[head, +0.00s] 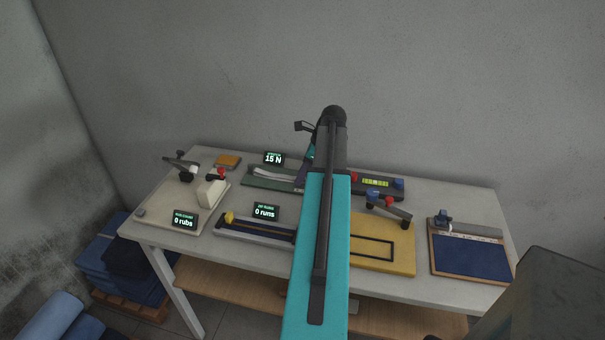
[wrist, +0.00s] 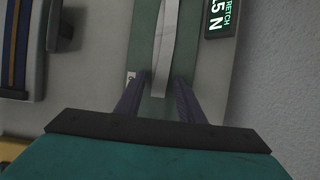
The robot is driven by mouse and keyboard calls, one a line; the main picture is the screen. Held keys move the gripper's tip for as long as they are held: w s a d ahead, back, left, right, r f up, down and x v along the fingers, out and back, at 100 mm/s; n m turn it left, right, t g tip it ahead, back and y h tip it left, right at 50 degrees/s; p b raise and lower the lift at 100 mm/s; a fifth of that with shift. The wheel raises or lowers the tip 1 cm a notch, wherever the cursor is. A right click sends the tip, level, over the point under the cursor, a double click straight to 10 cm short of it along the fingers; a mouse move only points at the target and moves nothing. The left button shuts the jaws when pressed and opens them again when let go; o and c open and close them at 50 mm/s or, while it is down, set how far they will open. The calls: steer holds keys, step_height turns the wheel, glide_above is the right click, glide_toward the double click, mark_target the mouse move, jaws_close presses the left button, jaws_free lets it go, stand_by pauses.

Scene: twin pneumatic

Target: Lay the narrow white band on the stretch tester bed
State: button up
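The stretch tester has a long green bed (head: 247,182) at the back of the table, with a "15 N" display above it. The white band (head: 272,174) lies lengthwise along the bed. In the wrist view the band (wrist: 165,40) runs down the green bed (wrist: 142,40), and its near end lies between my fingers. My gripper (wrist: 161,77) is open, with a dark purple finger on each side of the band and a visible gap to it. In the head view my gripper (head: 303,176) is low over the bed, partly hidden by my arm.
The display (head: 273,158) stands behind the bed. A rub tester with a white block (head: 211,193) is at left, and a rail device (head: 255,231) is in front. A yellow board (head: 390,257) and a blue-topped board (head: 468,256) are at right. My arm hides the table's middle.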

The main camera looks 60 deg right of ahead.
steer(key=shift+r, duration=0.15)
steer(key=b+v, duration=0.2)
steer(key=v, duration=0.9)
steer(key=shift+r, duration=0.4)
steer(key=shift+s, duration=0.1)
stand_by(0.5)
